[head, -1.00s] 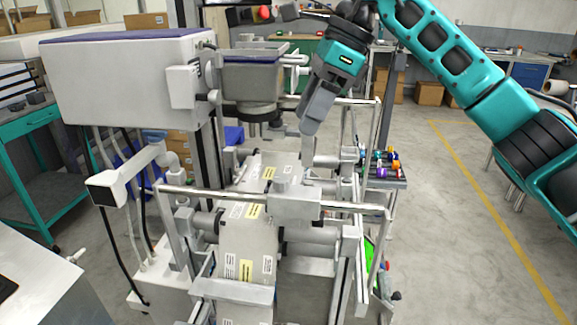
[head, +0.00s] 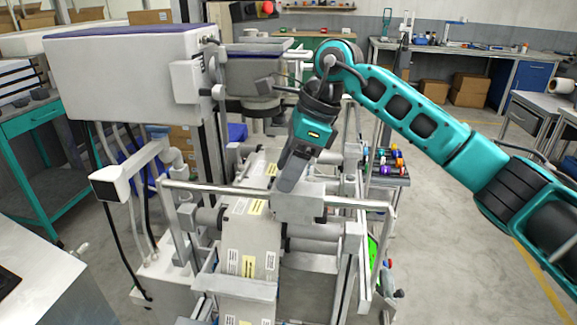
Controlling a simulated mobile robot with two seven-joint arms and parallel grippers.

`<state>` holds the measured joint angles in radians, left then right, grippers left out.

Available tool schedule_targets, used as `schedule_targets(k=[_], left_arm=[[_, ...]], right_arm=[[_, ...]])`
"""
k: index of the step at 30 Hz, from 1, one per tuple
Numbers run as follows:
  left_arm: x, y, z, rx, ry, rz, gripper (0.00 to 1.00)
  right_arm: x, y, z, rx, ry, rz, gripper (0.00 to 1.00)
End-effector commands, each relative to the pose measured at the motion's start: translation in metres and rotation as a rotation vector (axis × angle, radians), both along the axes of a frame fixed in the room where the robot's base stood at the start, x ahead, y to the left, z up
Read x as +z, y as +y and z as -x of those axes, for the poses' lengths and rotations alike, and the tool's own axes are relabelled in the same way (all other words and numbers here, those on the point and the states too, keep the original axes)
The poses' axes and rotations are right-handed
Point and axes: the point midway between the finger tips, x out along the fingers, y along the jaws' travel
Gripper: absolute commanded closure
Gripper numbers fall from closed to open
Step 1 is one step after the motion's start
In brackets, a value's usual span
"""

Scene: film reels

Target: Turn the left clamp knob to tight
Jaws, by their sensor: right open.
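The grey machine (head: 247,243) with labelled panels stands in the middle of the head view. A metal bar runs across it and carries a grey block (head: 300,207). My right gripper (head: 285,185) comes in from the right and points down at this block, with its fingers overlapping the block's top in the picture. I cannot tell whether it touches. It is seen side-on and holds nothing that I can see. I cannot make out the left clamp knob for certain, and the gripper covers part of the block's top. My left gripper is not in view.
A large white box (head: 125,85) stands at the left of the machine. A small tray (head: 390,178) of coloured pieces is at the right. The floor (head: 440,255) on the right is open.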

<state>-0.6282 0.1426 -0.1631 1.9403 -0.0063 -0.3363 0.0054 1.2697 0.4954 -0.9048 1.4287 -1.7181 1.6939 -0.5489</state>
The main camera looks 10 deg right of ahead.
Motion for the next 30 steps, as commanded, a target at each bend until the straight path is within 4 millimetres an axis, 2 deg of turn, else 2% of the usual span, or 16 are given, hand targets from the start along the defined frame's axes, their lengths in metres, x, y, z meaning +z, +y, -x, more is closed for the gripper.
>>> schedule_targets(k=[8,25,30], left_arm=[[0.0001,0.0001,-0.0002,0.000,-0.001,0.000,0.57],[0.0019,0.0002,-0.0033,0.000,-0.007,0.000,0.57],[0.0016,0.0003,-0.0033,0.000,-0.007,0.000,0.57]], right_arm=[[-0.0009,0.0006,-0.0001,0.001,0.000,0.000,0.44],[-0.0006,0.0003,0.0000,0.000,0.000,0.000,0.99],[-0.0007,0.0002,0.0002,-0.007,0.000,0.000,0.99]])
